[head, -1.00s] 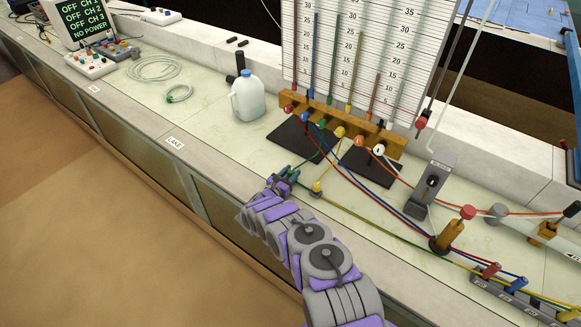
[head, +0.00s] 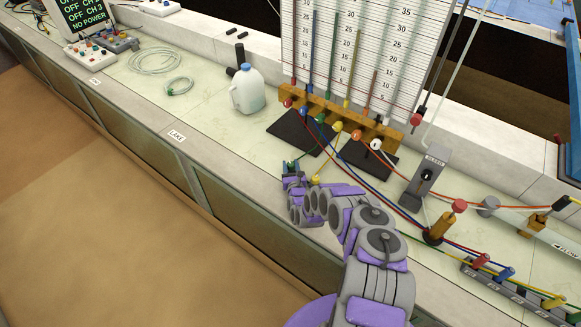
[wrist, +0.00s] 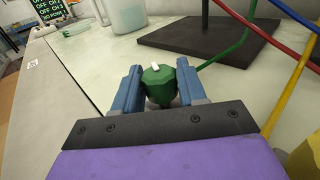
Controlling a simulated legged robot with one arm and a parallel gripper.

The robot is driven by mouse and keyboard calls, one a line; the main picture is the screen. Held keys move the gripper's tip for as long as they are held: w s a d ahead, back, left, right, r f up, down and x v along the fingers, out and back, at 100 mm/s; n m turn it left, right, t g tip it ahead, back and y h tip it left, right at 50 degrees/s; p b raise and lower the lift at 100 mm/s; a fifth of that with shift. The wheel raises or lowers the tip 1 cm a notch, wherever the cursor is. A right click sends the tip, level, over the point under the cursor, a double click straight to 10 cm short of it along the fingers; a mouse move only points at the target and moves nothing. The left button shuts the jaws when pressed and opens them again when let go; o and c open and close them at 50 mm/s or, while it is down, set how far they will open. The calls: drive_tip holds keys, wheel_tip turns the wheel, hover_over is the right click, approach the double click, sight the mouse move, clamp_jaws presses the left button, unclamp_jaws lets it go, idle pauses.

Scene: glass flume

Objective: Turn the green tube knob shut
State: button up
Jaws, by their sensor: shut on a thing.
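The green tube knob (wrist: 159,86) is a faceted green piece with a white mark on top, seen in the wrist view. A green tube (wrist: 225,54) runs from behind it up and to the right. My gripper (wrist: 158,88) has its two blue fingers on either side of the knob and is shut on it. In the head view my gripper (head: 291,170) is at the bench's front part, below the black base plates. The knob is mostly hidden there by my fingers and arm.
A yellow knob (head: 315,180) lies close to the right of my gripper. A manometer board (head: 365,60) with coloured tubes stands behind. A white jug (head: 247,92) stands to the back left. Red and blue tubes cross the bench on the right.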

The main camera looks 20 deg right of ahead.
drive_tip(key=shift+d+n+y+b, duration=0.15)
drive_tip(key=shift+n+y+b, duration=0.3)
drive_tip(key=shift+n+y, duration=0.8)
drive_tip(key=shift+r+y, duration=0.1)
drive_tip(key=shift+y, duration=0.35)
drive_tip(key=o, duration=0.9)
drive_tip(key=shift+w, duration=0.1)
drive_tip(key=s, duration=0.8)
drive_tip(key=s+p, duration=0.1)
drive_tip(key=s, duration=0.8)
drive_tip(key=shift+s+f, duration=0.2)
drive_tip(key=shift+s, duration=0.05)
drive_tip(key=shift+o, duration=0.2)
